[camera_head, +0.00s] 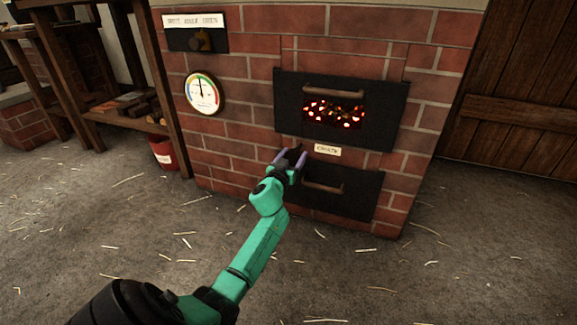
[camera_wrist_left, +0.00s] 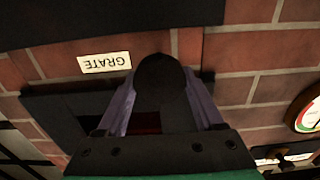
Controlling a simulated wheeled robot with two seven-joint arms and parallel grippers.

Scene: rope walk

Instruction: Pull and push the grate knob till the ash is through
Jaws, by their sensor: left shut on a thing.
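The dark round grate knob (camera_wrist_left: 160,82) sits between the purple fingers of my left gripper (camera_wrist_left: 160,108) in the left wrist view. In the head view my left gripper (camera_head: 290,156) is shut on it at the brick front, left of the "GRATE" label (camera_head: 328,150). The label shows upside down in the left wrist view (camera_wrist_left: 104,62). My fingers and the knob hide the rod behind it. Glowing embers (camera_head: 335,112) show in the window of the upper black door (camera_head: 390,110). I cannot see any ash. My right gripper is not in view.
A lower black door (camera_head: 355,190) with a bar handle (camera_head: 323,187) is just right of and below my left gripper. A round gauge (camera_head: 203,93), a labelled dark panel (camera_head: 185,40) and a red bucket (camera_head: 163,152) are to the left. The straw-strewn floor in front is free.

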